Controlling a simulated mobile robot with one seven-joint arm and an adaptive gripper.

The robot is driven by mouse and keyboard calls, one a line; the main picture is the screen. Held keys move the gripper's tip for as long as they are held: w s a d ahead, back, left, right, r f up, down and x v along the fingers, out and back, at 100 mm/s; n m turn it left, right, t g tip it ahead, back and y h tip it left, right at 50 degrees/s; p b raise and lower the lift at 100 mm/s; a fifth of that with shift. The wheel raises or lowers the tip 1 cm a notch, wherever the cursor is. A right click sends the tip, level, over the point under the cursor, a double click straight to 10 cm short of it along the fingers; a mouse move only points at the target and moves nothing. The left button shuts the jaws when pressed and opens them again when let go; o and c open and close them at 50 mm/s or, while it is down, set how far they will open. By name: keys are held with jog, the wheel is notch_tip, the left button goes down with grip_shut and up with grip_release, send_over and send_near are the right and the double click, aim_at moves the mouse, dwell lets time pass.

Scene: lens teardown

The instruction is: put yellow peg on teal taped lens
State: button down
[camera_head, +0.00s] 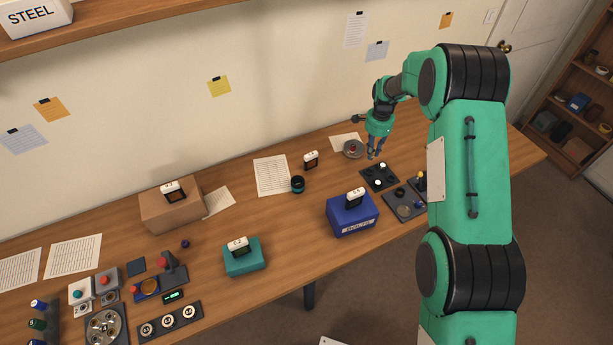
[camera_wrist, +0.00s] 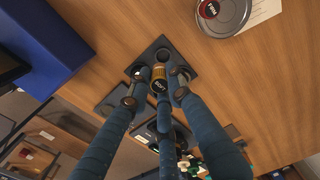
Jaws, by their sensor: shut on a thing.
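The yellow peg (camera_wrist: 159,78) appears as a small ribbed yellow piece with a dark, lettered part, between my fingertips in the wrist view. My gripper (camera_head: 372,154) is shut on it, over or close above a black socketed tray (camera_head: 368,173); I cannot tell whether the piece is clear of the tray. The fingers (camera_wrist: 157,88) show in the wrist view with the tray (camera_wrist: 138,68) behind them. The teal taped lens (camera_head: 298,184), a short dark cylinder with a teal band, stands upright on the table, left of my gripper, out of the wrist view.
A blue bolts bin (camera_head: 352,222) stands in front of the lens. A grey round dish (camera_head: 352,149) with a red-marked piece lies near my gripper. A second dark tray (camera_head: 399,204) holds small parts. Paper sheets (camera_head: 272,175) lie left of the lens; bare wood lies to its right.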

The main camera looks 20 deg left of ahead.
jog(key=s+a+b, duration=0.2)
jog(key=s+a, duration=0.3)
jog(key=s, duration=0.5)
jog(key=s+a+b, duration=0.1)
jog(key=s+a, duration=0.4)
jog(key=s, duration=0.5)
jog(key=s+a+b, duration=0.2)
jog(key=s+a, duration=0.4)
jog(key=s, duration=0.4)
jog(key=shift+r+b, duration=0.35)
jog(key=shift+a, duration=0.15)
jog(key=b, duration=0.1)
send_over(298, 180)
jog(key=shift+f, duration=0.75)
jog(key=shift+s, duration=0.1)
jog(key=shift+f+b, duration=0.4)
jog(key=shift+f, duration=1.35)
jog(key=shift+f, duration=0.15)
